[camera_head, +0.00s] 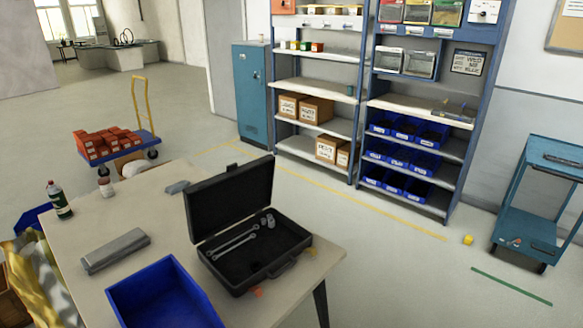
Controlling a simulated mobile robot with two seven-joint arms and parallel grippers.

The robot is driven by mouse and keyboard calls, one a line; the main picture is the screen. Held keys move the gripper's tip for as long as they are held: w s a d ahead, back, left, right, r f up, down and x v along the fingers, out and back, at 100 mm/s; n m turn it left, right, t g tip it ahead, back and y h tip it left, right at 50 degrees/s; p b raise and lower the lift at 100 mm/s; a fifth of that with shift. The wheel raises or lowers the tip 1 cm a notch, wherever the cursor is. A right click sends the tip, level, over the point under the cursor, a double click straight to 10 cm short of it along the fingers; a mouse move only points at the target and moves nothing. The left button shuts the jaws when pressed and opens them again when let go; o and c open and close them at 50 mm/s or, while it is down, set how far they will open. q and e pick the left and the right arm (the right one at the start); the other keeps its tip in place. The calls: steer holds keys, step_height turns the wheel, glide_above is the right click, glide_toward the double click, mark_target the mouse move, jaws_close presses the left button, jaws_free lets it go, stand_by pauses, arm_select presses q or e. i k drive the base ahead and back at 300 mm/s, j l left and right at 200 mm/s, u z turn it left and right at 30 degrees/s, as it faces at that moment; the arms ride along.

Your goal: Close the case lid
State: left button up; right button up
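A black case (262,265) stands near the right end of the light table. Its lid (230,197) is raised, standing roughly upright along the back edge of the base. In the base lie two silver wrenches (232,243) and small grey sockets (267,221). The case handle (282,267) is at the front side. Neither of my grippers shows in the head view.
The table (90,225) also holds a blue bin (160,297) left of the case, a grey box (115,249), a dark bottle (58,200) and a white bottle (105,184). Shelves (315,90) stand behind, a blue cart (540,205) at right. Floor right of the table is mostly clear.

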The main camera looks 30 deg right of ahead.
mark_target(213, 205)
steer(key=z, duration=0.55)
steer(key=u, duration=0.35)
steer(key=i+l+u, duration=0.1)
steer(key=l+u, duration=0.15)
steer(key=u, duration=0.15)
steer(key=l+u, duration=0.2)
steer(key=u, duration=0.2)
steer(key=l+u, duration=0.6)
steer(key=l, duration=0.25)
steer(key=k+l+u, duration=0.2)
steer(key=l, duration=0.25)
steer(key=i+l, duration=0.05)
steer(key=i, duration=0.05)
